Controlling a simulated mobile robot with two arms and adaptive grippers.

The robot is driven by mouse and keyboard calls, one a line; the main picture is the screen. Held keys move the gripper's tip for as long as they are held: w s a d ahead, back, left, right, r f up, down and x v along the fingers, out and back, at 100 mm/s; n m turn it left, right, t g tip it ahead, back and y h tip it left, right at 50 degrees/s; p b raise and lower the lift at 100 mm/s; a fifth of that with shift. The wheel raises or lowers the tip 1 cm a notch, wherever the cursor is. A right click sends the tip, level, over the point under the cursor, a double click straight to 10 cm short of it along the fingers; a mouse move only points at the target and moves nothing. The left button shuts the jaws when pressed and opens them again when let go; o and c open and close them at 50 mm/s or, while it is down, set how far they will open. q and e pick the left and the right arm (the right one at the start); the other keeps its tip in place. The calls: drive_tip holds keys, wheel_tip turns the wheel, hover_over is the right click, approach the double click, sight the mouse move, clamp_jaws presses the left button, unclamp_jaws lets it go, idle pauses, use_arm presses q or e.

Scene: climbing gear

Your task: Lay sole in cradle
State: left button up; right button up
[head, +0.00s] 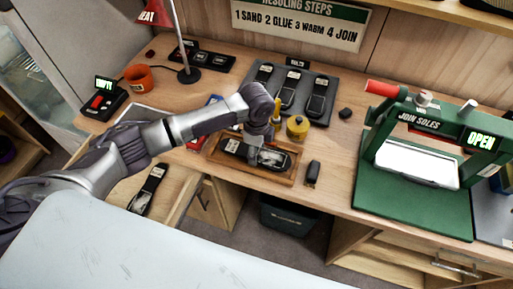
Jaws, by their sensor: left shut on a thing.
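A dark sole (270,157) with a pale grey patch lies within the outline of a wooden tray-like cradle (248,172) at the middle of the bench. My left gripper (256,143) points down at the sole and is shut on it. The fingertips are small and partly hidden by the wrist. I cannot tell whether the sole rests fully on the cradle floor. My right gripper is not in view.
A yellow pot (297,128) and a small black block (313,172) stand close to the cradle. A dark rack (333,82) holds several soles behind. A green press (415,195) stands right, its sign reading OPEN. A lamp (188,74) and orange cup (138,78) stand left.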

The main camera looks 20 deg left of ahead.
use_arm(q)
drive_tip(key=o, duration=1.4)
drive_tip(key=shift+f, duration=0.15)
drive_tip(key=shift+c, duration=0.2)
drive_tip(key=shift+r, duration=0.35)
wheel_tip(320, 180, up, 12)
drive_tip(key=b, duration=0.2)
drive_tip(key=shift+f, duration=0.2)
